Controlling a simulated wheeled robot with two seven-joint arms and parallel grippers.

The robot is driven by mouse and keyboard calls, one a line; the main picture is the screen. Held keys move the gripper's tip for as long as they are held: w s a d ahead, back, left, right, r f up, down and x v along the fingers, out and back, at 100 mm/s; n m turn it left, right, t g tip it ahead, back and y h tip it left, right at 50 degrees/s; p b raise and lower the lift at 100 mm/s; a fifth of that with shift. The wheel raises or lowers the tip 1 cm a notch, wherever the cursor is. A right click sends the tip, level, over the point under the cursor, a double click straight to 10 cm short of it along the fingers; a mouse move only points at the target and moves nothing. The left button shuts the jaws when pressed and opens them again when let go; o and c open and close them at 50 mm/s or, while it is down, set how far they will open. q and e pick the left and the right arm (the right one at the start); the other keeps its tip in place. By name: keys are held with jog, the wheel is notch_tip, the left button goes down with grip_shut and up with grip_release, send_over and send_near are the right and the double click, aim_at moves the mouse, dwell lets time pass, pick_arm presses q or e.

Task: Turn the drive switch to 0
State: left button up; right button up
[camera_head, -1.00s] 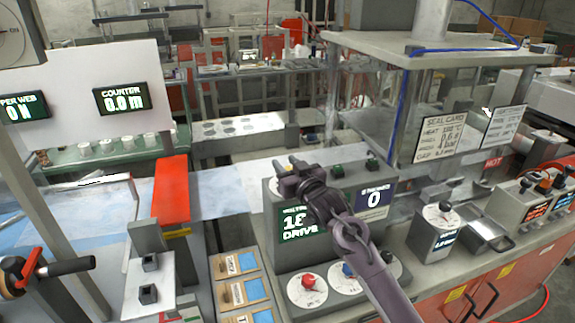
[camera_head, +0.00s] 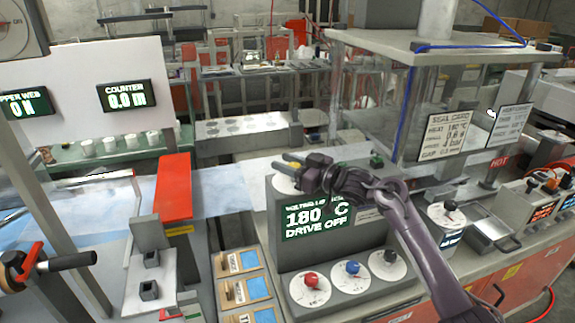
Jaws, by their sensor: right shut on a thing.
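The grey control box stands at mid-picture. Its display (camera_head: 318,218) reads 180 C and DRIVE OFF. A white dial plate (camera_head: 283,184) lies on the box's upper left, taken to be that of the drive switch. My right gripper (camera_head: 283,164) is over this plate, shut on the switch's knob, which the fingers mostly hide. The pointer position and its marks cannot be read. On the box's lower face are a red knob (camera_head: 311,279), a blue knob (camera_head: 352,267) and a black knob (camera_head: 390,257) on white dials. My left gripper is out of view.
A green button (camera_head: 377,160) sits behind my right wrist. My forearm crosses the right of the box and covers its second display. A red bar (camera_head: 174,188) and wooden switch plates (camera_head: 235,262) lie to the left. A clear-walled enclosure (camera_head: 440,110) stands behind right.

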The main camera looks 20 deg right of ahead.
dwell(0.3)
jog(key=o, duration=1)
jog(key=shift+c, duration=0.2)
jog(key=shift+s+d+f, duration=0.1)
jog(key=shift+s+d, duration=0.15)
jog(key=shift+s, duration=0.05)
jog(key=b+v, duration=0.3)
jog(key=v, duration=0.3)
jog(key=shift+s+d, duration=0.15)
jog(key=shift+d, duration=0.1)
jog(key=shift+s+d, duration=0.15)
jog(key=shift+s, duration=0.1)
